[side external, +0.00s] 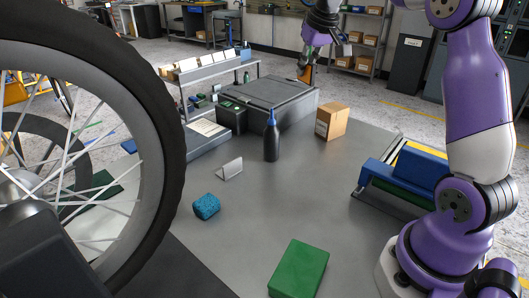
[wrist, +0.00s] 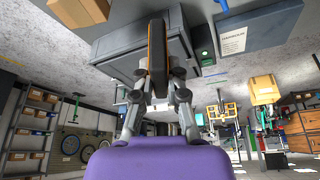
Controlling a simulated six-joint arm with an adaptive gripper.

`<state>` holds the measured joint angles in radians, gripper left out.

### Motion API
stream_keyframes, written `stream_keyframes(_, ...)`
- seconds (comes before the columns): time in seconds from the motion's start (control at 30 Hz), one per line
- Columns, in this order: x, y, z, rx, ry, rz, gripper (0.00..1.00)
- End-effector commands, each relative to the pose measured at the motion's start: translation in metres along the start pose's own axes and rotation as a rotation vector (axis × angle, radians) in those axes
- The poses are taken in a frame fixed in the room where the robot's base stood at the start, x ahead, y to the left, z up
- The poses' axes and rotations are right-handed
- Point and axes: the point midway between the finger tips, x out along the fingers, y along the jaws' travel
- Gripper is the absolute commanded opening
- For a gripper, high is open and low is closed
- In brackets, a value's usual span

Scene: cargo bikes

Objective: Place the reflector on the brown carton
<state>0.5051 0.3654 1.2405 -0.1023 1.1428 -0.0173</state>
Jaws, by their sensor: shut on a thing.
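The brown carton (side external: 332,122) stands on the grey table in the side view, right of the dark bottle. A brown box that looks like it shows at the top left of the wrist view (wrist: 92,10). My gripper (side external: 307,68) is above the large grey case, behind and above the carton. It is shut on the reflector (side external: 305,74), a thin piece with an orange edge. In the wrist view the reflector (wrist: 157,55) stands edge-on between the fingers of my gripper (wrist: 157,85), its face dark or hidden. The reflector is apart from the carton.
A grey case (side external: 270,95) lies behind the carton. A dark bottle (side external: 271,138), a small sign (side external: 230,169), a blue sponge-like block (side external: 206,206) and a green block (side external: 298,268) stand on the table. A bike wheel (side external: 165,130) fills the left.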

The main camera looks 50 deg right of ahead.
Motion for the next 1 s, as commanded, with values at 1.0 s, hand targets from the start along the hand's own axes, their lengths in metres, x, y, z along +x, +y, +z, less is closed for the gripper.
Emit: stream_keyframes(1.0, 0.11, 0.112, 0.017, 0.008, 0.002, 0.002, 0.0)
